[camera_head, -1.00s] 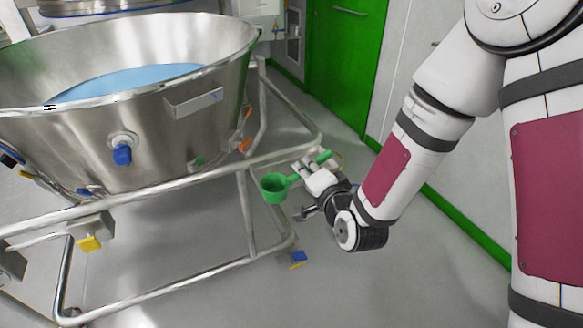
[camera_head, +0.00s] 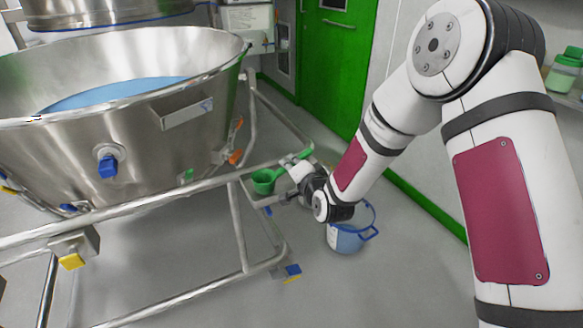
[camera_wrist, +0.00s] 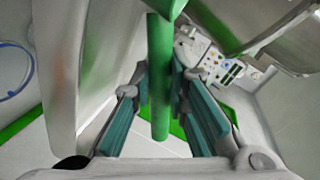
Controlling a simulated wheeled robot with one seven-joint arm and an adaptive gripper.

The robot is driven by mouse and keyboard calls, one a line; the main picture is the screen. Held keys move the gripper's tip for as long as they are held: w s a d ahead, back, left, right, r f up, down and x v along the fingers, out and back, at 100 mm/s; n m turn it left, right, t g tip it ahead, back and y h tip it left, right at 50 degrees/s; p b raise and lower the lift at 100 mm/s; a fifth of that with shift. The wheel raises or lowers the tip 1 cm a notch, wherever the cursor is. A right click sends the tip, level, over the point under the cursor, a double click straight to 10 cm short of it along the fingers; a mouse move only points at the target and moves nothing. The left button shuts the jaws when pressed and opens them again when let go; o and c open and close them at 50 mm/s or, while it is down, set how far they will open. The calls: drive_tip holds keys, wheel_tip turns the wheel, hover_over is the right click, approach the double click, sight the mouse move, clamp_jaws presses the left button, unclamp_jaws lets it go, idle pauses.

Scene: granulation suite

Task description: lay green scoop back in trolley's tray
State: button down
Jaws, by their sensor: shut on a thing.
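The green scoop (camera_head: 264,181) shows its cup at the corner of the trolley's steel frame (camera_head: 205,187) in the head view. My gripper (camera_head: 291,176) is to the right of the cup and shut on the scoop's handle. In the wrist view the green handle (camera_wrist: 160,85) runs between the two teal-padded fingers (camera_wrist: 160,105). A small grey tray (camera_head: 262,200) is just below the cup, partly hidden by the scoop and my gripper. I cannot tell whether the scoop touches it.
A large steel bowl (camera_head: 150,130) with blue contents sits on the trolley at left. A blue-and-white bucket (camera_head: 346,238) stands on the floor behind my wrist. A green door (camera_head: 335,60) is at the back. Shelf containers (camera_head: 563,72) are at far right. The floor at lower middle is clear.

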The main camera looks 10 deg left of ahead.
drive_tip(key=shift+f, duration=0.1)
drive_tip(key=c, duration=1.6)
unclamp_jaws()
drive_tip(key=shift+o, duration=0.2)
drive_tip(key=shift+r, duration=0.2)
drive_tip(key=p+v, duration=0.1)
drive_tip(key=v, duration=1.1)
drive_tip(key=shift+p, duration=0.4)
